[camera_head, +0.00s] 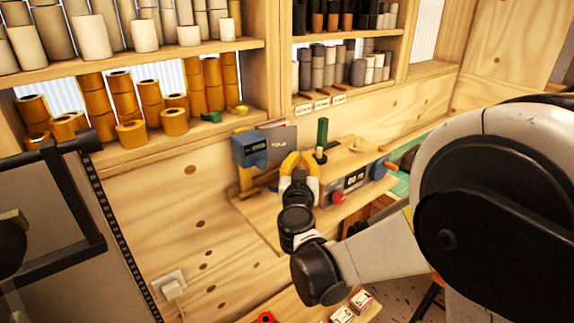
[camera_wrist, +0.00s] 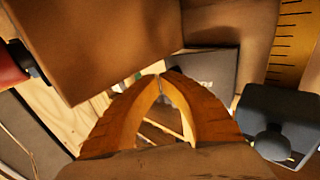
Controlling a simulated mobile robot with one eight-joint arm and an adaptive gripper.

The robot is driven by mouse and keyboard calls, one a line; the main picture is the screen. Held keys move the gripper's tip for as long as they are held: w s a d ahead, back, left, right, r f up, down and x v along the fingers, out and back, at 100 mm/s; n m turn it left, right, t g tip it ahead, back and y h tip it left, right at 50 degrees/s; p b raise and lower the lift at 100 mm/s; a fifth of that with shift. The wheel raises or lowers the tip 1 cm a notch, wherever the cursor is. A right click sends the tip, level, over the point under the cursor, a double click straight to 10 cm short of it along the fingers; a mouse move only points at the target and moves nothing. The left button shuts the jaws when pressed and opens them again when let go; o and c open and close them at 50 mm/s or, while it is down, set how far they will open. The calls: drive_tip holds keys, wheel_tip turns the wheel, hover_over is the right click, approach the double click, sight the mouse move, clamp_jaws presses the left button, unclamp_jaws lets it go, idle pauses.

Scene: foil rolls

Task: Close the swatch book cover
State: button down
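The swatch book's dark grey cover (camera_head: 279,141) appears to stand raised behind the blue device in the head view, with pale lettering on it. In the wrist view the grey lettered panel (camera_wrist: 208,72) lies just beyond my fingertips, to the right. My gripper (camera_head: 297,156) has orange-yellow fingers and is just in front of and to the right of the cover in the head view. In the wrist view my gripper (camera_wrist: 160,76) has its fingertips together, with nothing visible between them. I cannot tell whether the fingertips touch the cover. The book's pages cannot be made out.
A blue device (camera_head: 250,148) stands left of my gripper. A wooden machine with a red knob (camera_head: 337,198) and a green upright handle (camera_head: 322,132) are to the right. Shelves of foil rolls (camera_head: 130,105) line the wall. In the wrist view a brown block (camera_wrist: 100,40) fills the upper left.

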drive_tip(key=shift+w+d, duration=0.2)
drive_tip(key=shift+w, duration=1.35)
drive_tip(key=shift+w+a, duration=0.15)
drive_tip(key=shift+w, duration=0.75)
